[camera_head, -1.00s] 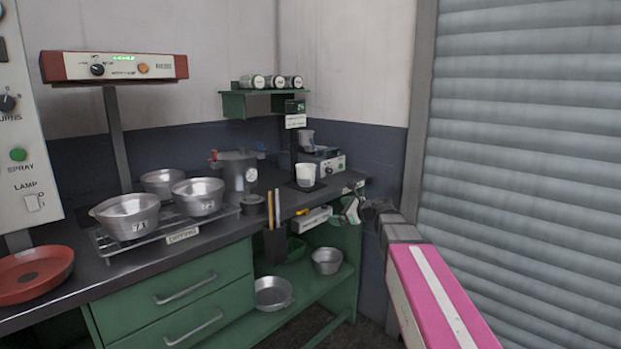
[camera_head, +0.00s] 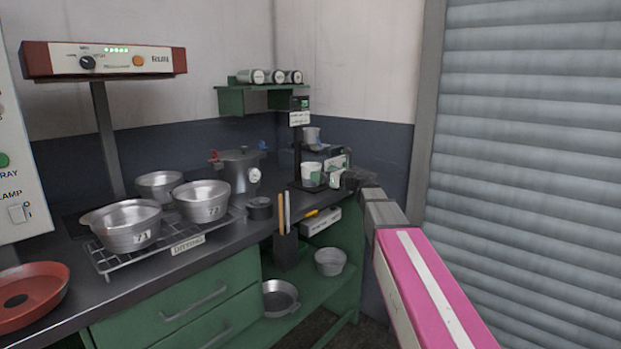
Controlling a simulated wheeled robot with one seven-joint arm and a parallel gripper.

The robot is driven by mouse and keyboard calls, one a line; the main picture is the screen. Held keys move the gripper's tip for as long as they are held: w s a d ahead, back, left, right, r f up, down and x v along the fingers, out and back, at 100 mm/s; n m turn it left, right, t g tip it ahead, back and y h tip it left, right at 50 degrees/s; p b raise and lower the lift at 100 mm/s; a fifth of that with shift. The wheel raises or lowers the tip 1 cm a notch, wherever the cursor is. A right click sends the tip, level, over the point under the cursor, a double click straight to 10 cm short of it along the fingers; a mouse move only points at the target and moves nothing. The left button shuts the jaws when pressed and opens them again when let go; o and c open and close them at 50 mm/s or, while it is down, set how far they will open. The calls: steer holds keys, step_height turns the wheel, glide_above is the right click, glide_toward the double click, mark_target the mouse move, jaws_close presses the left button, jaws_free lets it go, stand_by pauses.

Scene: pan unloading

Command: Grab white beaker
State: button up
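The white beaker (camera_head: 311,174) stands upright on the black base of a small stand at the back right of the bench. It is a small white cup with a greenish patch on its side. My gripper (camera_head: 336,173) is just right of the beaker at about its height. Its pale and green fingers look spread apart, with nothing seen between them. They appear small and partly blend with the device behind. I cannot tell whether they touch the beaker.
Metal pans (camera_head: 131,226) sit on a wire rack at the left. A lidded pot (camera_head: 238,170) and a small dark pot (camera_head: 260,208) stand left of the beaker. A grey cup (camera_head: 311,135) sits above and behind it. A green shelf (camera_head: 256,100) with jars hangs above.

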mark_target(306, 168)
steer(key=x, duration=0.6)
steer(key=shift+w+a+f, duration=0.15)
steer(key=shift+w+a, duration=0.1)
steer(key=shift+a, duration=0.05)
steer(key=c, duration=0.9)
steer(key=shift+r, duration=0.2)
